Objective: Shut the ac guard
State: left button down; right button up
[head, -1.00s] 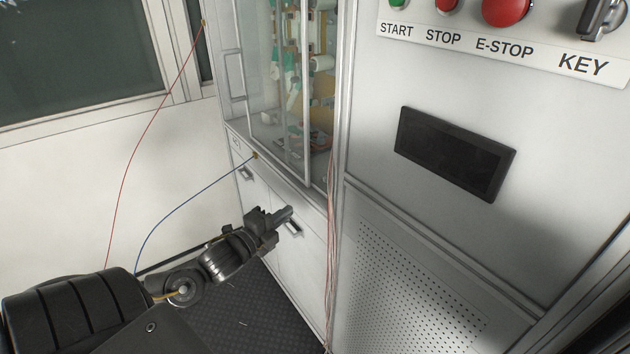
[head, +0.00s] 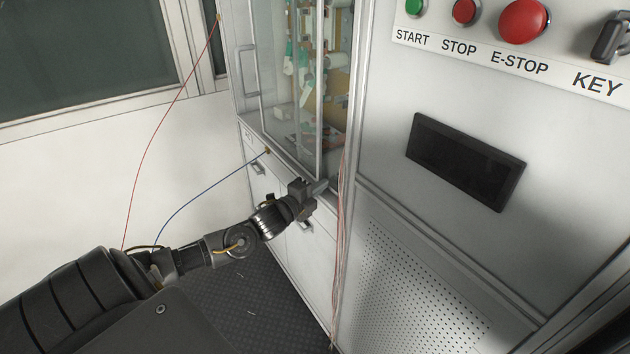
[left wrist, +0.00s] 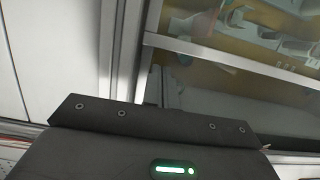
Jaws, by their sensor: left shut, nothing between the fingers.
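The guard appears to be the metal-framed glass front (head: 290,85) of the tall cabinet in the head view, with wiring and parts behind it. An upright metal frame bar (head: 320,120) runs down its right part, with a gap at the cabinet's right side. I cannot tell how far the guard stands open. My left gripper (head: 321,188) is shut and empty, just below the bar's lower end; contact is unclear. The left wrist view shows framed glass (left wrist: 235,95) close by, but my wrist hides the fingertips. My right gripper is not in view.
A control panel with START, STOP and a red E-STOP button (head: 524,20) stands at right. Thin red wires (head: 342,210) hang beside the cabinet's right edge. A blue wire (head: 200,195) loops left of my arm. Drawer fronts with handles (head: 258,168) lie below.

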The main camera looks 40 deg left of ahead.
pick_arm(q)
jog(key=shift+w+a, duration=0.2)
jog(key=shift+a, duration=0.45)
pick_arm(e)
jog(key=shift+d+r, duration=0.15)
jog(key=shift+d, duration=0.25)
